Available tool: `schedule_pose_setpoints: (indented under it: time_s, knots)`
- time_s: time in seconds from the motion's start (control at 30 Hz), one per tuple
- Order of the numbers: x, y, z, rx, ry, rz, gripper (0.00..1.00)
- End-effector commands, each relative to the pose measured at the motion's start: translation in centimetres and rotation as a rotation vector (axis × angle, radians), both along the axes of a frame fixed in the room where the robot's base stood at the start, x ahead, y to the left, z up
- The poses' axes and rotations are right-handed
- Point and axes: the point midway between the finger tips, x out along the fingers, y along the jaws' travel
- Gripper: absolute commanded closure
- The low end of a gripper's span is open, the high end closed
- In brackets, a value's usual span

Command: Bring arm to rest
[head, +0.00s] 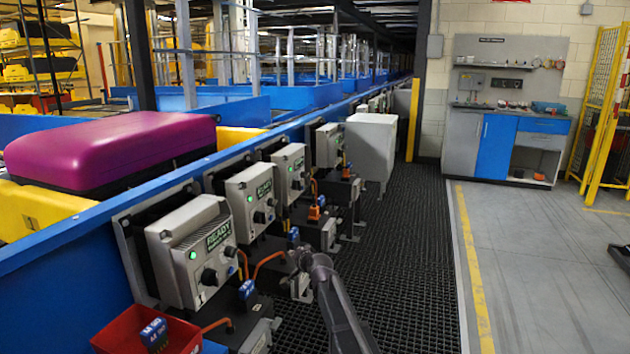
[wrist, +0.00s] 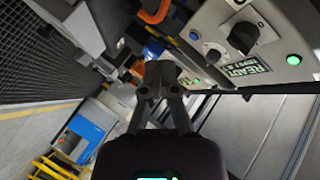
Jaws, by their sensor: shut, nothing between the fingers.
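My gripper (wrist: 160,82) is in the middle of the wrist view, its fingers together with nothing between them. In the head view my arm reaches up from the bottom, and my gripper (head: 300,254) is beside the row of grey control boxes, low at the conveyor's side. The nearest control box (head: 192,250) has a lit green lamp, a black knob and a READY display. A control box (wrist: 250,40) with a READY label and two black knobs also shows at the upper right of the wrist view. I cannot tell whether my gripper touches anything.
A red bin (head: 118,332) with a blue block (head: 154,334) in it is at the lower left. A purple suitcase (head: 108,148) lies on the conveyor. Orange cables and plugs hang below the boxes. The black grated floor (head: 415,250) to the right is clear; a workbench (head: 500,140) stands behind.

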Motion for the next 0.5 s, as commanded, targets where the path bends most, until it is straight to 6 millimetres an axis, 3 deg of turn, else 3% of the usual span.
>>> schedule_pose_setpoints:
  time_s: [0.27, 0.5]
  knots:
    - [-5.1, -3.4, -2.8, -0.155, 0.106, 0.077, 1.0]
    - [-13.4, -9.0, -7.0, -0.383, 0.296, 0.185, 1.0]
